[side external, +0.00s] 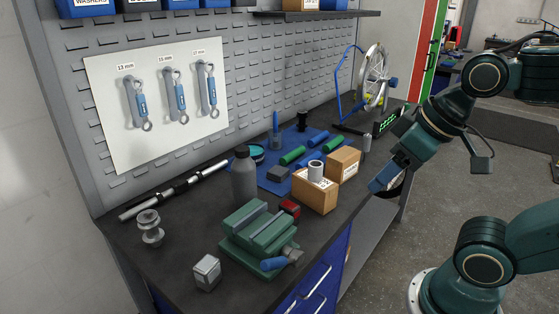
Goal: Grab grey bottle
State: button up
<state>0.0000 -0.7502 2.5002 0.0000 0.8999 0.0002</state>
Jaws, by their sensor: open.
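A grey bottle (244,181) with a dark cap stands upright on the dark workbench, behind the green vise and left of the cardboard boxes. Its lower front is close to the vise in the picture. My gripper (378,186) is open, over the bench's right edge, well to the right of the bottle and apart from it. Nothing shows between its jaws, though they are small and partly turned away.
A green vise (258,232) stands in front of the bottle. Two cardboard boxes (314,193), a red box (290,208) and a blue mat (272,181) with several grips lie between bottle and gripper. A metal tube (175,190) lies left. A wheel stand (373,80) is at the back.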

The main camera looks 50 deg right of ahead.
jog(key=shift+o, duration=0.2)
jog(key=o, duration=0.6)
jog(key=shift+c, duration=0.2)
jog(key=w+r+n+g, duration=0.1)
jog(key=w+r+n, duration=0.3)
jog(key=w, duration=0.6)
jog(key=w+r+n+g, duration=0.2)
jog(key=w+r+n, duration=0.25)
jog(key=w, duration=0.45)
jog(key=w+d+f+n+g, duration=0.1)
jog(key=w+f+n, duration=0.2)
jog(key=w, duration=0.6)
jog(key=w+d+f+n+g, duration=0.1)
jog(key=w+f+n, duration=0.3)
jog(key=w, duration=0.6)
jog(key=shift+d+n+g, duration=0.2)
jog(key=shift+n+g, duration=0.1)
jog(key=shift+n, duration=0.25)
